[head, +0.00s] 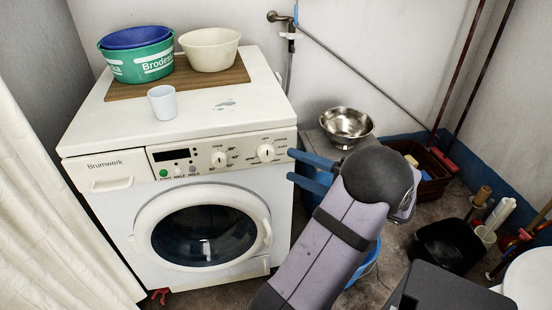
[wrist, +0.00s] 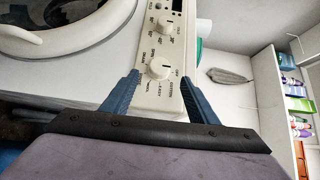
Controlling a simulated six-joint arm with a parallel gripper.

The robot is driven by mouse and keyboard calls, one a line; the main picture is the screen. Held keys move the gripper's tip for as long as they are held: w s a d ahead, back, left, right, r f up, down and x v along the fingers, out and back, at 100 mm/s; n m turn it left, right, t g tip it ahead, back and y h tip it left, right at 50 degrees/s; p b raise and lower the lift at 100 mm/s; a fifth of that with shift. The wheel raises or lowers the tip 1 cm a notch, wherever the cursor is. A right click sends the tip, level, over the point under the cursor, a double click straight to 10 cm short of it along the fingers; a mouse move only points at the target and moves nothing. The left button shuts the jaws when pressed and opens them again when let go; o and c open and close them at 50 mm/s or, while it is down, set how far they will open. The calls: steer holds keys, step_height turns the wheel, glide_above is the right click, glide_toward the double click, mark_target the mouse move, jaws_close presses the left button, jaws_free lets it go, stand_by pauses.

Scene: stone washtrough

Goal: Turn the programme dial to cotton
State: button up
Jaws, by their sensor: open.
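The white washing machine (head: 200,205) has two round cream dials on its front panel. The right-hand dial (head: 265,152) is ringed by small word labels and seems to be the programme dial; it also shows in the wrist view (wrist: 160,68). The labels are too small to read surely, so I cannot tell its setting. My gripper (head: 290,165) is open and empty, just right of the panel. In the wrist view my gripper's blue fingers (wrist: 160,74) point toward this dial, one to each side, apparently without touching it.
The left-hand dial (head: 219,158) sits close beside it, ringed by numbers. A white cup (head: 162,102), a green tub (head: 137,62) and a cream bowl (head: 209,48) stand on top. A steel bowl (head: 346,124) stands behind my gripper. A curtain (head: 45,210) hangs at left.

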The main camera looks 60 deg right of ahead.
mark_target(270, 156)
steer(key=shift+w, duration=3.45)
steer(key=c, duration=1)
